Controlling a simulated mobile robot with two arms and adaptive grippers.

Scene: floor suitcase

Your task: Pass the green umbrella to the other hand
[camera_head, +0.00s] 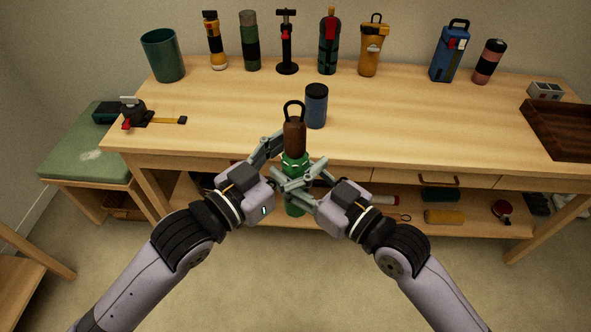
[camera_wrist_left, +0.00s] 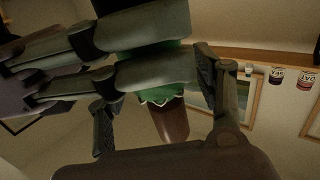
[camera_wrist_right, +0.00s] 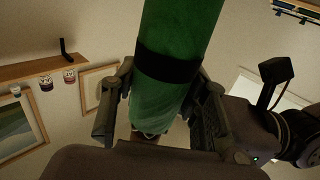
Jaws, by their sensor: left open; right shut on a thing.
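The green umbrella (camera_head: 294,137) is upright in front of the table, with a brown handle and a black loop at its top. My right gripper (camera_head: 299,181) is shut on its green body. In the right wrist view the green body with a black band (camera_wrist_right: 168,65) passes between the fingers. My left gripper (camera_head: 280,165) is open, with its fingers beside the umbrella near the handle end. In the left wrist view the brown handle (camera_wrist_left: 172,120) shows between its fingers, and the right gripper's fingers cross in front. Contact with the left fingers is unclear.
A green bin (camera_head: 162,55) and several bottles and tools line the back. A dark wooden tray (camera_head: 563,128) is at right, and a lower shelf holds small items. A green-cushioned bench (camera_head: 85,150) is at left.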

